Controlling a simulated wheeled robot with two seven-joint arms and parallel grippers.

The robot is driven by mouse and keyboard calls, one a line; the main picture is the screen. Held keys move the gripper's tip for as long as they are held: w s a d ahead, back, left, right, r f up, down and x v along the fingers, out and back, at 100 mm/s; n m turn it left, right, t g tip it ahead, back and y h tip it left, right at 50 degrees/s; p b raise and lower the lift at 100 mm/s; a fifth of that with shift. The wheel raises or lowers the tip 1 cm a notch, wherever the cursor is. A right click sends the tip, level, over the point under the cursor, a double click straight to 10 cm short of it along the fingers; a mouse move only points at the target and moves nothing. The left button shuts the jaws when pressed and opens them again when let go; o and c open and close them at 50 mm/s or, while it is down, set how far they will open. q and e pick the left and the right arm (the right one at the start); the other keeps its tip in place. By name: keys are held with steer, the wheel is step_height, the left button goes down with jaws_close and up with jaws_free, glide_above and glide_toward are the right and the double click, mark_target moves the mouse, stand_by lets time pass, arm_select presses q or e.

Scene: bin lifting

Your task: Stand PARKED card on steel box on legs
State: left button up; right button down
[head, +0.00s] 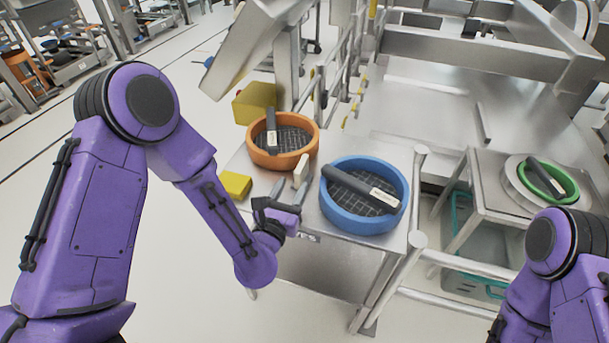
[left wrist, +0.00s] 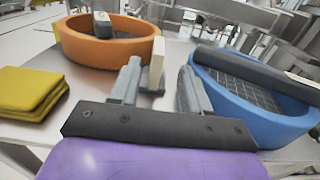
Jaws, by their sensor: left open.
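A small cream-white card (head: 301,170), which looks like the PARKED card, stands upright on a steel surface between two round sieves. No lettering on it can be read. It also shows in the left wrist view (left wrist: 157,64), seen narrow, just beyond and between my fingertips. My left gripper (head: 290,190) is open and empty, low over the near edge of the steel top, pointing at the card. The steel box on legs (head: 320,270) seems to be this sieve-bearing stand, with a steel front panel. My right gripper is out of view; only part of that arm shows.
An orange sieve (head: 312,143) and a blue sieve (head: 345,221), each with a dark handled tool in it, flank the card. A folded yellow cloth (head: 235,185) lies at left. A second steel stand (head: 490,185) at right carries a green-rimmed sieve (head: 566,183). Rails run between the stands.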

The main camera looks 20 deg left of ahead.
mark_target(306, 156)
arm_select(q)
steer(key=w+p, duration=0.2)
steer(key=w, duration=0.6)
steer(key=shift+r, duration=0.1)
steer(key=shift+w, duration=0.3)
jaws_close()
